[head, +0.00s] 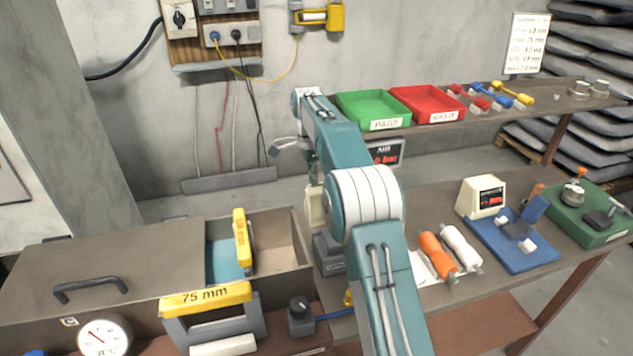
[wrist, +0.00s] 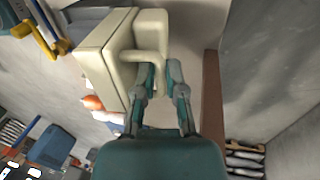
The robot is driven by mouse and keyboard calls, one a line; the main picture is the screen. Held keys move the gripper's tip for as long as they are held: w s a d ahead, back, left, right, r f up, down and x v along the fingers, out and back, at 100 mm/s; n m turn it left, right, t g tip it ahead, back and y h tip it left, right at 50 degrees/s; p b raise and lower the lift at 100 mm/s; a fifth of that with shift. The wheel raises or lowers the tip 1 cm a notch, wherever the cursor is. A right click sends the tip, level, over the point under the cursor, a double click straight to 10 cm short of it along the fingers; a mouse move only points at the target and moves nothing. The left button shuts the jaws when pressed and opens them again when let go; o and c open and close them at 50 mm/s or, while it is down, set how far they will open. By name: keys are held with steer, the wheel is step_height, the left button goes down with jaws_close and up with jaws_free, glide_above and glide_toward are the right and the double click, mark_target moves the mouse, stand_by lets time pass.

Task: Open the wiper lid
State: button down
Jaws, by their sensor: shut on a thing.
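In the wrist view, a cream box-shaped unit (wrist: 105,60) has a cream front part (wrist: 150,22) with a looped handle (wrist: 148,56), which looks like the wiper lid. A thin seam runs between this part and the body; I cannot tell whether the lid is raised. My gripper (wrist: 160,75) has its two fingers closed around the handle, on either side of it. In the head view, a narrow cream piece (head: 314,207) shows beside my arm, above a grey base (head: 329,250). My arm hides most of that area and the fingertips there.
An open-topped bench box with a sliding cover (head: 100,275) and a 75 mm yellow-topped gauge (head: 205,299) stand left. Orange and white rollers (head: 436,252), a blue tray (head: 512,250) and a cream meter (head: 481,197) lie right. Green (head: 372,108) and red bins (head: 428,102) sit behind.

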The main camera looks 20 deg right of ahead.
steer(key=shift+w+a+f, duration=0.2)
steer(key=shift+w+f, duration=1)
steer(key=shift+f, duration=0.1)
steer(key=c, duration=0.7)
jaws_free()
steer(key=shift+w+f, duration=0.15)
steer(key=shift+a, duration=0.1)
steer(key=shift+r, duration=0.25)
